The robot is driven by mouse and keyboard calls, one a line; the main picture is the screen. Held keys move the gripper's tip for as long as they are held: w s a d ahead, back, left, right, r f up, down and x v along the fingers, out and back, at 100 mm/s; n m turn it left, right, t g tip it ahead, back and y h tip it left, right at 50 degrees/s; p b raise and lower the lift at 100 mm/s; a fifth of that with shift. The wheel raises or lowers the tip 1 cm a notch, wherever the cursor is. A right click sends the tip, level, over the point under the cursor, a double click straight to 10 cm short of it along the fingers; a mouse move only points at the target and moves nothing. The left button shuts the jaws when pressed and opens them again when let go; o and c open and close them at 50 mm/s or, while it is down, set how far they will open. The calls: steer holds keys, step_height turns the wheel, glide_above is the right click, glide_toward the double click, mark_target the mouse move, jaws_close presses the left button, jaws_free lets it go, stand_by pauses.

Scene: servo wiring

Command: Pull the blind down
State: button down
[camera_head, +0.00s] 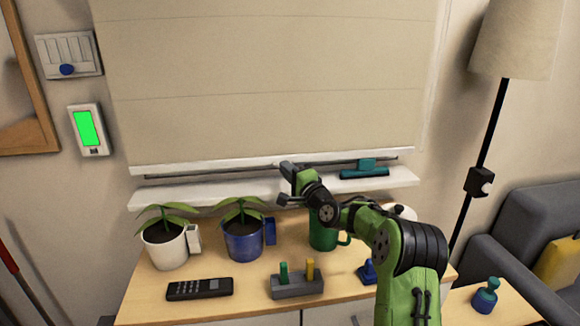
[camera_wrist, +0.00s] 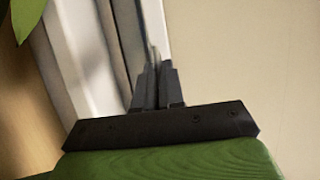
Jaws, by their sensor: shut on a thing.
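The beige blind (camera_head: 265,70) hangs over the window, lowered to a little above the white sill (camera_head: 225,193). Its white bottom bar (camera_head: 220,164) runs across just above a thin dark gap. My gripper (camera_head: 287,172) is at the middle of this bar, with the green arm reaching up from the lower right. In the wrist view the dark fingers (camera_wrist: 157,85) are closed at the bar's edge (camera_wrist: 156,30), with the beige cloth (camera_wrist: 240,60) to the right. The exact grip point is mostly hidden by the fingers.
A teal squeegee-like tool (camera_head: 364,170) lies on the sill at right. Below stand a white plant pot (camera_head: 165,248), a blue plant pot (camera_head: 242,243) and a green mug (camera_head: 322,236).

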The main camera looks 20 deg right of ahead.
steer(key=shift+f, duration=0.45)
steer(key=c, duration=1.2)
jaws_free()
steer(key=shift+d, duration=0.1)
steer(key=shift+c, duration=0.2)
steer(key=shift+r, duration=0.1)
steer(key=b+v, duration=0.1)
steer(key=v, duration=1.4)
steer(key=shift+s, duration=0.4)
